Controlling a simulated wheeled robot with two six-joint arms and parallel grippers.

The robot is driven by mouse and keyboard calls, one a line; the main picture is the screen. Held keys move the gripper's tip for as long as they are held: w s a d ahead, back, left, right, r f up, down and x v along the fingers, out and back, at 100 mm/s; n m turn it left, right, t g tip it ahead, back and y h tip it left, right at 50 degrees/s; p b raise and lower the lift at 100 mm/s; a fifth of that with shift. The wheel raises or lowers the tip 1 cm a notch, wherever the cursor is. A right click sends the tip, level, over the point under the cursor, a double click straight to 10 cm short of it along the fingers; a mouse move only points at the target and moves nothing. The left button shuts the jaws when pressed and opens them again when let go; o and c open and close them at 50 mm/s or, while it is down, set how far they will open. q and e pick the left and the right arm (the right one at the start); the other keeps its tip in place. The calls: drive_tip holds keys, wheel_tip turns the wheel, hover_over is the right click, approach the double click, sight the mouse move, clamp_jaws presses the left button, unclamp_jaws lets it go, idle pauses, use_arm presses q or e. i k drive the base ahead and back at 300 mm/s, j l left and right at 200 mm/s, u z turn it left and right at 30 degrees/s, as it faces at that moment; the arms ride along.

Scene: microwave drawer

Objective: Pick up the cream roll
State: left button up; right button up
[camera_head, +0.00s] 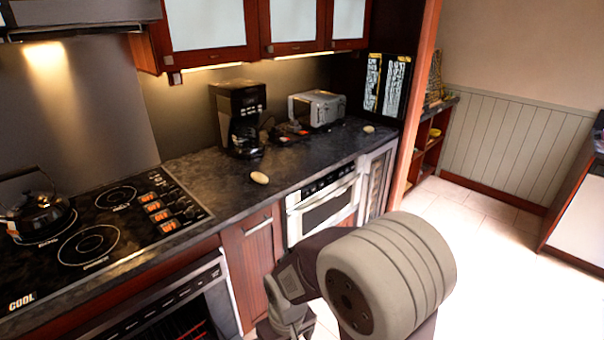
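A small cream-coloured oval roll (260,178) lies on the dark countertop, in front of the coffee maker and to the right of the cooktop. A second, similar pale oval item (369,129) lies further right on the same counter, past the toaster. I cannot tell from this view which of them is the cream roll. A large grey rounded link of my own arm fills the lower middle, in front of the cabinets and well away from both items. No fingertips of either gripper show.
The dark counter (215,178) holds a coffee maker (238,118), a toaster (318,107) and a black box with pale panels (386,84). A kettle (40,212) stands on the cooktop (100,225) at left. A built-in microwave drawer (325,205) appears closed under the counter. Tiled floor is open at right.

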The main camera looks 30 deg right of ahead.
sight(259, 177)
drive_tip(key=l+z, duration=0.15)
drive_tip(key=l, duration=0.25)
drive_tip(key=i+l+z, duration=0.15)
drive_tip(key=l, duration=0.25)
drive_tip(key=l+z, duration=0.2)
drive_tip(key=l, duration=0.2)
drive_tip(key=i+l+z, duration=0.15)
drive_tip(key=l, duration=0.25)
drive_tip(key=i+l+z, duration=0.15)
drive_tip(key=l, duration=0.2)
